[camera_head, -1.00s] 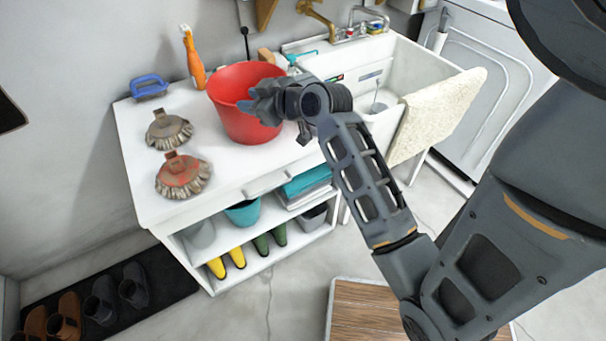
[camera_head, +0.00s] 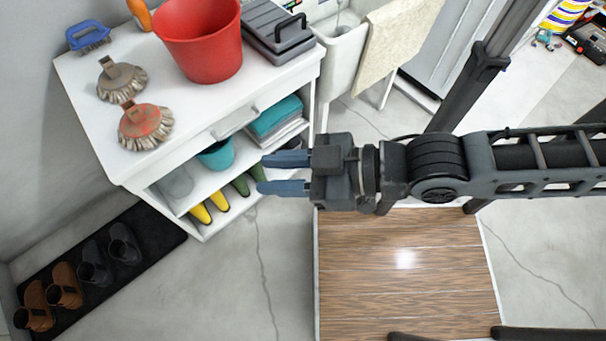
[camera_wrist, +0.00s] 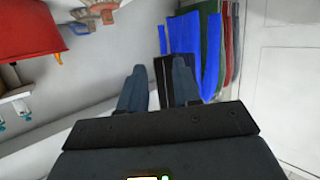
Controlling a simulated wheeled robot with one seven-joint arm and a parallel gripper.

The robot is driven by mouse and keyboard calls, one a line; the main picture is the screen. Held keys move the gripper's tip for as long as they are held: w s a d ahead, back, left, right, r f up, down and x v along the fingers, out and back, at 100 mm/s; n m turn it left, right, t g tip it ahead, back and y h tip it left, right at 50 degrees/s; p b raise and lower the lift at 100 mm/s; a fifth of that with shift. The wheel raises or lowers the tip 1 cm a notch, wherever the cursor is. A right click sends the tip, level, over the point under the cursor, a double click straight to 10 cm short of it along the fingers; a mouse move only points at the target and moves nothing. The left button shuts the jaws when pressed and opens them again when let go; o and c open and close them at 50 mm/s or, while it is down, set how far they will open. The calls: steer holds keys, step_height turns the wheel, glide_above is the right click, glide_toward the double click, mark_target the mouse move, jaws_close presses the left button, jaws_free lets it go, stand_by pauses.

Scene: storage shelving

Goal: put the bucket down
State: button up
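The red bucket (camera_head: 204,48) stands upright on the white top of the cabinet (camera_head: 205,105), near its back. A red shape, likely the bucket (camera_wrist: 28,32), fills the upper left corner of the wrist view. My gripper (camera_head: 262,173) is empty and clear of the bucket, to its lower right in the head view, in front of the open shelves. Its two fingers are spread apart, and they also show in the wrist view (camera_wrist: 158,70) with nothing between them.
A grey toolbox (camera_head: 278,30) sits right of the bucket. Two round brushes (camera_head: 146,122) and a blue-handled brush (camera_head: 88,36) lie left. Shelves below hold a teal pot (camera_head: 216,155) and boots (camera_head: 219,199). A wooden platform (camera_head: 400,270) is at lower right.

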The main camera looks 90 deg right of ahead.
steer(key=shift+n+y, duration=0.3)
steer(key=shift+y, duration=0.5)
steer(key=s+a+r, duration=0.2)
steer(key=s, duration=0.1)
steer(key=shift+s+a+r, duration=0.2)
steer(key=shift+a+r, duration=0.05)
steer(key=shift+r, duration=0.1)
